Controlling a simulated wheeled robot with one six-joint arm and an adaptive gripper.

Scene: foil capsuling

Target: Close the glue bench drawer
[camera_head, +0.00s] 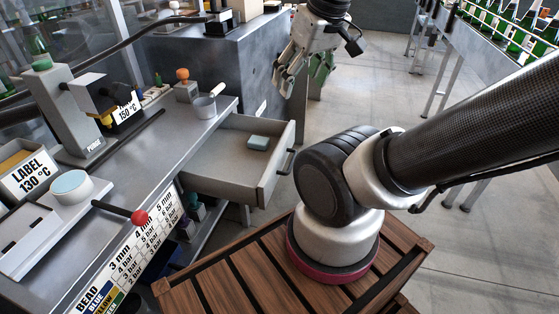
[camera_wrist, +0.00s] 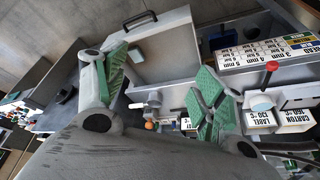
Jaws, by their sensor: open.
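The glue bench drawer (camera_head: 222,162) is pulled out from the grey bench (camera_head: 150,145), with a dark bar handle (camera_head: 286,161) on its front panel. A small teal block (camera_head: 258,142) lies inside it. In the wrist view the drawer (camera_wrist: 170,55) shows between and beyond my fingers, with its handle (camera_wrist: 140,20) near the top edge. My gripper (camera_head: 302,72) is open and empty, above and behind the drawer in the head view, apart from the handle. Its green-padded fingers also show spread in the wrist view (camera_wrist: 163,75).
A red-knobbed lever (camera_head: 139,217) sticks out over the bench edge. A dark cabinet (camera_head: 228,70) stands behind the drawer. A conveyor with bottles (camera_head: 500,25) runs at the upper right; the floor (camera_head: 380,85) between is clear.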

